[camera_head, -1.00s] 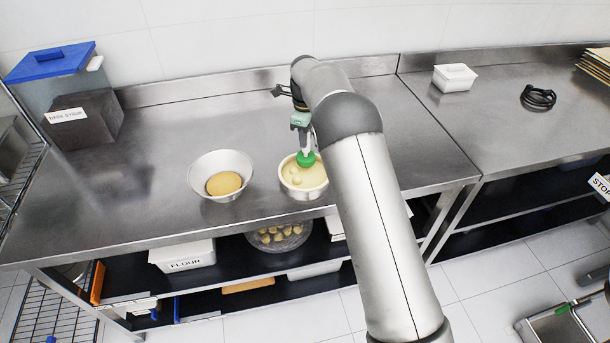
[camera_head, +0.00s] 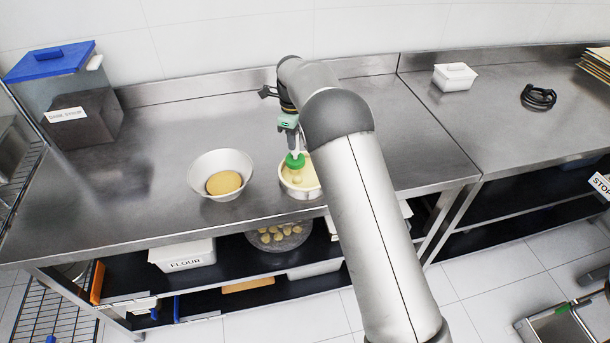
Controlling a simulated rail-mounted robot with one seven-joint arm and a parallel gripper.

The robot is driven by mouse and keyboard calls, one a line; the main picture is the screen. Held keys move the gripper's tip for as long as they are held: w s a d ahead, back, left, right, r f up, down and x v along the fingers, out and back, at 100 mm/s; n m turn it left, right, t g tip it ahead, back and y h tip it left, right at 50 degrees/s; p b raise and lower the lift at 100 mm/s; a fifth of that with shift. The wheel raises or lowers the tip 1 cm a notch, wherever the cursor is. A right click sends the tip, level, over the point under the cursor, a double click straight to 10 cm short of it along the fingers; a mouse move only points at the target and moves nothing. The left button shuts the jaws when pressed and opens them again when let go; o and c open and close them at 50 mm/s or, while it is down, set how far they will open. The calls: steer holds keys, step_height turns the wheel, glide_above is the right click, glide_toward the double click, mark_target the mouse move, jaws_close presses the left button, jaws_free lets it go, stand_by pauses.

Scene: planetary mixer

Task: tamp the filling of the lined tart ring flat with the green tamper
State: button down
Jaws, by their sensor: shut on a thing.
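The lined tart ring (camera_head: 301,192) stands on the steel bench, partly hidden behind my arm. Pale filling with small round lumps shows in its left part. The green tamper (camera_head: 294,161) is upright over the ring's left rear rim; I cannot tell whether its head touches the filling. My gripper (camera_head: 291,139) is shut on the tamper, above its green head. The fingertips are small and partly hidden.
A metal bowl (camera_head: 221,163) with a tan round inside stands just left of the ring. The bench's front edge is close to the ring. Bare bench lies behind the bowl.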

steer(key=shift+f+b, duration=0.95)
steer(key=shift+f, duration=1.05)
steer(key=shift+r, duration=0.25)
steer(key=shift+s+f, duration=0.1)
steer(key=shift+f, duration=0.35)
steer(key=shift+r+p, duration=1.15)
steer(key=shift+r, duration=0.7)
